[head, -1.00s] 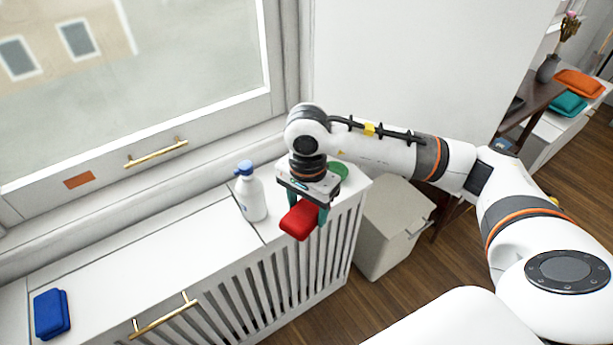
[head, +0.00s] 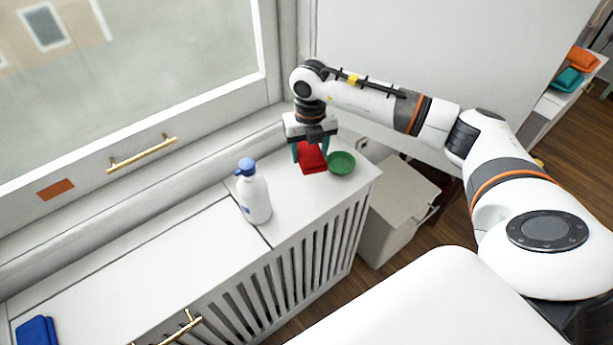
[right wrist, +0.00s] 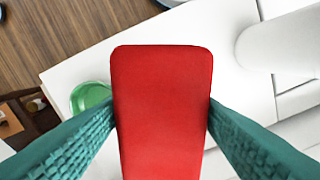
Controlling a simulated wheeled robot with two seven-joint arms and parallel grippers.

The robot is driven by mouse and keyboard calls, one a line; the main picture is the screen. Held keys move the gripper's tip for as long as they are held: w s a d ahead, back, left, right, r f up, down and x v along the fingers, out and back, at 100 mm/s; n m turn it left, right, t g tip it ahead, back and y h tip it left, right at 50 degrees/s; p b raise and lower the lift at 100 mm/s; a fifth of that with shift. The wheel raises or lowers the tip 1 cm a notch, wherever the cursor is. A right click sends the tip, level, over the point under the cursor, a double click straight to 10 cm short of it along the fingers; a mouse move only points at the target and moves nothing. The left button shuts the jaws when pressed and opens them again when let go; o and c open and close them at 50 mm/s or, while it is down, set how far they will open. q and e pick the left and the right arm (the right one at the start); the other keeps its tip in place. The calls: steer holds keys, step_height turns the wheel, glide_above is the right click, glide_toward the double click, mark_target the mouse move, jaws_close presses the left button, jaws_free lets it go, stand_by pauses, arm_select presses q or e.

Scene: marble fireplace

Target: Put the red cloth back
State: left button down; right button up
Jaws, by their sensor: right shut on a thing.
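The red cloth (head: 312,158) is a folded pad held in my right gripper (head: 311,151), at the far right part of the white window ledge (head: 290,205). In the right wrist view the red cloth (right wrist: 160,105) lies between the two teal fingers, which press on its sides. I cannot tell whether the cloth touches the ledge. A green bowl (head: 342,163) stands just right of the cloth. A white bottle with a blue pump top (head: 254,195) stands upright to the left of it. My left gripper is not in view.
A blue folded cloth (head: 38,332) lies at the ledge's lower left. A pale lidded bin (head: 395,210) stands on the floor right of the ledge. Orange (head: 583,60) and teal (head: 568,79) cloths lie on a far surface at the right. The ledge's middle is clear.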

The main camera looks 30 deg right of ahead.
mark_target(310, 184)
step_height(310, 184, down, 8)
steer(key=shift+s+a+p, duration=0.1)
steer(key=shift+s+p, duration=0.05)
steer(key=shift+p, duration=0.15)
steer(key=shift+f, duration=0.4)
steer(key=shift+f, duration=0.2)
steer(key=o, duration=0.9)
steer(key=shift+o, duration=0.2)
steer(key=shift+r, duration=0.1)
